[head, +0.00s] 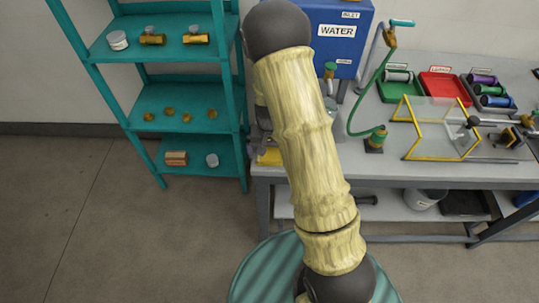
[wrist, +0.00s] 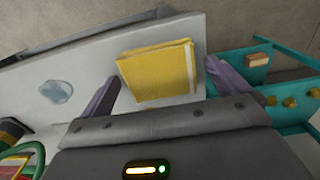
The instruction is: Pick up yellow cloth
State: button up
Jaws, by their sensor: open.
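The yellow cloth (wrist: 158,73) is a folded square with a pale stripe near one edge. It lies flat on the grey bench top in the wrist view, near the bench edge. My gripper (wrist: 165,85) is open, with one finger to each side of the cloth in that view. I cannot tell how high the fingers are above it. In the head view a small part of the cloth (head: 270,157) shows at the bench's left end. My arm hides the rest of it and most of my gripper there.
A teal shelf (head: 185,83) with small brass parts stands left of the bench (head: 420,172). A blue water tank (head: 337,35) is behind my arm. A yellow-framed clear guard (head: 440,128) and red and green trays (head: 445,88) stand to the right. A clear bluish item (wrist: 57,92) lies near the cloth.

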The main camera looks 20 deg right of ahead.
aim_at(269, 153)
jog(key=shift+c, duration=0.4)
jog(key=c, duration=0.9)
jog(key=shift+c, duration=0.2)
notch_tip(269, 153, up, 10)
jog(key=o, duration=0.4)
jog(key=c, duration=0.3)
